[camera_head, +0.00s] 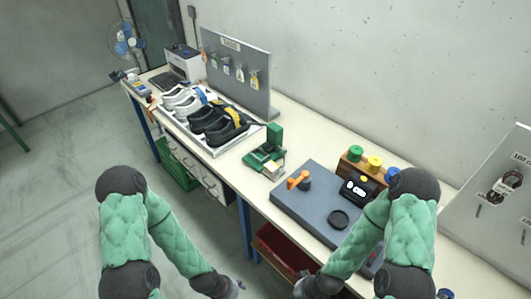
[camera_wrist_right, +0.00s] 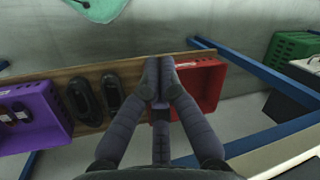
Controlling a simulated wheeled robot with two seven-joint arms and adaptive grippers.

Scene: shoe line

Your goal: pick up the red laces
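No laces that I can clearly make out as red show in either view. Dark, faintly reddish laces (camera_head: 506,186) hang on a pegged panel (camera_head: 492,222) at the far right of the head view; their exact colour is hard to tell. My right gripper (camera_head: 299,291) is low at the front of the bench in the head view, far from that panel. In the wrist view its fingertips (camera_wrist_right: 160,72) come together with nothing visible between them. My left gripper (camera_head: 238,288) is at the bottom edge of the head view, small and partly cut off.
The bench holds a shoe tray (camera_head: 217,153), a green device (camera_head: 266,157), a grey mat (camera_head: 291,208) and a block with coloured knobs (camera_head: 352,169). In the wrist view, a red crate (camera_wrist_right: 205,72), a purple crate (camera_wrist_right: 42,140) and dark shoes (camera_wrist_right: 84,100) lie below.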

